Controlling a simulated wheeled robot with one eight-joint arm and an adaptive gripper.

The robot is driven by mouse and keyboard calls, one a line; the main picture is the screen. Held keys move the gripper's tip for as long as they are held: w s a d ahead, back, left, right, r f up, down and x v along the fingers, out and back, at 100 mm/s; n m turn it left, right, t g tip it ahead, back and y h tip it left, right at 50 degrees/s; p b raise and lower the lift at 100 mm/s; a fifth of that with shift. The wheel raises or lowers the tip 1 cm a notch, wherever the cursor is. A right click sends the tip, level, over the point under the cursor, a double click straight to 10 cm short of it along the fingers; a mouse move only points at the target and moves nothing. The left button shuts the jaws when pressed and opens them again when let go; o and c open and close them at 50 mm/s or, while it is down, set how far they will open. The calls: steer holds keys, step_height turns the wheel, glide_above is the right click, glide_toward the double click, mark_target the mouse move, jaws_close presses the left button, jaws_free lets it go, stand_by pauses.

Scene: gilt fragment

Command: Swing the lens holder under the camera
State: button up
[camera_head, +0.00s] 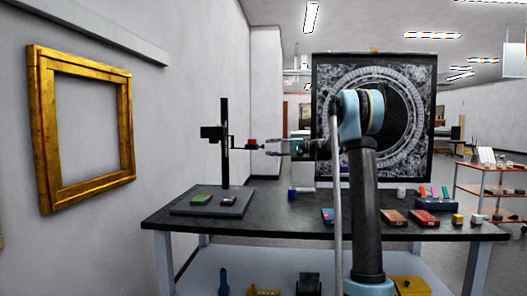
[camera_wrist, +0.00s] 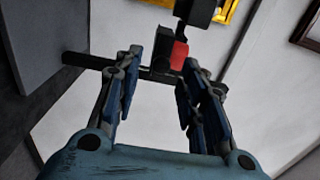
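A copy stand with a dark upright column (camera_head: 225,150) stands on a flat grey base (camera_head: 236,206) at the table's left. A black camera (camera_head: 211,132) is mounted on the column. The lens holder's thin arm reaches right from the column and carries a red part (camera_head: 251,142) near its end. My gripper (camera_head: 267,146) is level with the stand, just right of the red part. In the wrist view my gripper (camera_wrist: 160,66) has its fingers spread, with the red part (camera_wrist: 179,56) and a dark bar (camera_wrist: 152,74) at or beyond the fingertips. I cannot tell contact.
A green item (camera_head: 201,199) and another small item lie on the stand's base. The dark table (camera_head: 270,222) holds coloured boxes (camera_head: 395,217) at the right. A large dark panel (camera_head: 322,80) with a round pattern stands behind. A gilt frame (camera_head: 44,130) hangs on the left wall.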

mark_target(263, 147)
steer(key=shift+a, duration=2.1)
jaws_close()
